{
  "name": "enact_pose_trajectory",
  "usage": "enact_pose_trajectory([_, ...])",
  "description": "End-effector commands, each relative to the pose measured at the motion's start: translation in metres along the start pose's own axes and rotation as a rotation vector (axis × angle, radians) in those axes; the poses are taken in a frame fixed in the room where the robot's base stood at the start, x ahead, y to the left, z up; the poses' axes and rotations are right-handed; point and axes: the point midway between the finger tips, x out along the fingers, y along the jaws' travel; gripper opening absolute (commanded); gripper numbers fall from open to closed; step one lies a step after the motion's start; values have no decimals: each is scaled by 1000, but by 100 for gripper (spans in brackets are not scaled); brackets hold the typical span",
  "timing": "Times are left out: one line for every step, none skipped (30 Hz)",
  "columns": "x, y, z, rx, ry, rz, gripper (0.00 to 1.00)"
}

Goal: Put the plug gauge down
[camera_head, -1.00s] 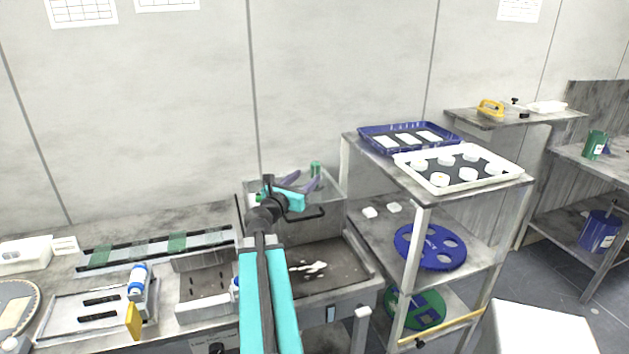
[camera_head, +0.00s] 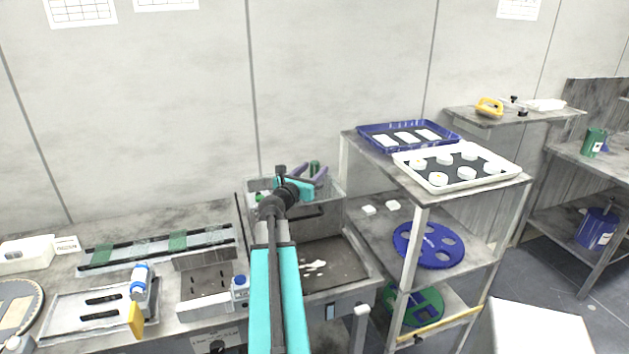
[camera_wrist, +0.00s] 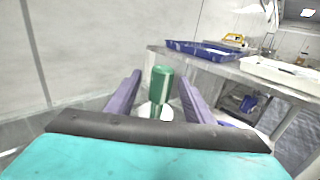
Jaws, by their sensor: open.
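The plug gauge appears to be the upright green cylinder (camera_wrist: 161,84) in the wrist view, with a pale round base or disc below it. My gripper (camera_head: 316,174) is open. In the wrist view its two purple fingers stand on either side of the green cylinder, with a visible gap on each side. What the cylinder's lower end rests on is hidden.
A shelf rack (camera_head: 416,230) stands right of the sink, with a blue tray (camera_head: 372,128) and a white tray (camera_head: 514,174) on top.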

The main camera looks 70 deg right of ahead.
Motion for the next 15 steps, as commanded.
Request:
enact_pose_trajectory([0, 0, 0, 0, 0, 0, 48])
enact_pose_trajectory([1, 0, 0, 0, 0, 0, 48])
enact_pose_trajectory([2, 0, 1, 0, 0, 0, 48])
enact_pose_trajectory([4, 0, 1, 0, 0, 0, 48])
enact_pose_trajectory([5, 0, 1, 0, 0, 0, 48])
enact_pose_trajectory([8, 0, 2, -1, 1, -1, 48])
enact_pose_trajectory([10, 0, 2, -1, 1, -1, 48])
enact_pose_trajectory([12, 0, 2, -1, 1, -1, 48])
enact_pose_trajectory([16, 0, 3, -1, 1, 0, 48])
enact_pose_trajectory([19, 1, 3, -1, 1, 0, 48])
enact_pose_trajectory([22, 1, 4, -1, 1, 1, 48])
enact_pose_trajectory([26, 1, 4, -1, 1, 1, 48])
enact_pose_trajectory([29, 1, 4, -1, 1, 1, 48])
enact_pose_trajectory([32, 0, 5, -1, 1, 0, 48])
enact_pose_trajectory([36, 0, 4, -1, 1, 0, 48])
